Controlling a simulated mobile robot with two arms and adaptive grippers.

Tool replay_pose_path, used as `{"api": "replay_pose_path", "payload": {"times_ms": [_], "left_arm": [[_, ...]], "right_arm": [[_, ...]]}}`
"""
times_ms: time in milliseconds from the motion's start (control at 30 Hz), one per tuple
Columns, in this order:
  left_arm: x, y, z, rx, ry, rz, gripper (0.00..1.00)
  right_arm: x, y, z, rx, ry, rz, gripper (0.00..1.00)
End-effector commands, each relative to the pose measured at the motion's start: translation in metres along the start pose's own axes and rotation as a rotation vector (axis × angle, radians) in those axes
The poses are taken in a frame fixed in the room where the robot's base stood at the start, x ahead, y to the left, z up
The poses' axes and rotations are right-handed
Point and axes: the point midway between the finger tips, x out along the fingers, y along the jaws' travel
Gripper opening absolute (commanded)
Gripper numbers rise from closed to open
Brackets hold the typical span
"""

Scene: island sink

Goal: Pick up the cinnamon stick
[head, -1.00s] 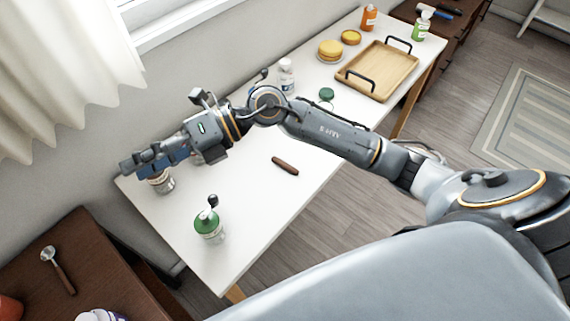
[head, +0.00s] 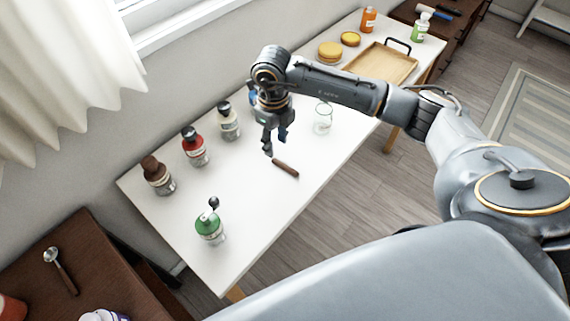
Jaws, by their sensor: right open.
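The cinnamon stick (head: 286,169) is a short dark brown rod lying flat on the white table (head: 250,230), near its front edge. My right gripper (head: 275,149) points down just behind and left of the stick's upper left end. It is open, with nothing seen between its fingers. I cannot tell how high its tips are above the table. My left gripper is not in the picture.
A clear glass (head: 323,119) and a wooden tray (head: 396,68) are to the right.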

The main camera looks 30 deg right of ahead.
Motion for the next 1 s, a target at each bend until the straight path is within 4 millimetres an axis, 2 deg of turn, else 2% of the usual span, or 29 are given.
{"api": "replay_pose_path", "payload": {"times_ms": [100,267,433,600,867,967,1000], "left_arm": [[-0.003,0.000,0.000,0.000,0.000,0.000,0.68],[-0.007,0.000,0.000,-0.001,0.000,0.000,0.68],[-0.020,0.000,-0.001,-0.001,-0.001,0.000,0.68],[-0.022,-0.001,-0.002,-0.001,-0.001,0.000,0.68],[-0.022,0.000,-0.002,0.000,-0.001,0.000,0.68],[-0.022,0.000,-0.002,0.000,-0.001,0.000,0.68],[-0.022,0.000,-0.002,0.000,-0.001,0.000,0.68]], "right_arm": [[0.014,0.001,0.000,0.001,0.000,0.002,0.41],[0.023,0.000,0.000,0.000,0.000,0.001,0.41],[0.046,-0.002,-0.004,0.001,0.004,0.003,0.41],[0.068,-0.002,-0.002,0.000,-0.001,0.002,0.41],[0.072,-0.003,-0.002,-0.001,-0.003,0.002,0.41],[0.072,-0.003,-0.002,-0.001,-0.003,0.002,0.25],[0.072,-0.003,-0.002,-0.001,-0.003,0.002,0.17]]}}
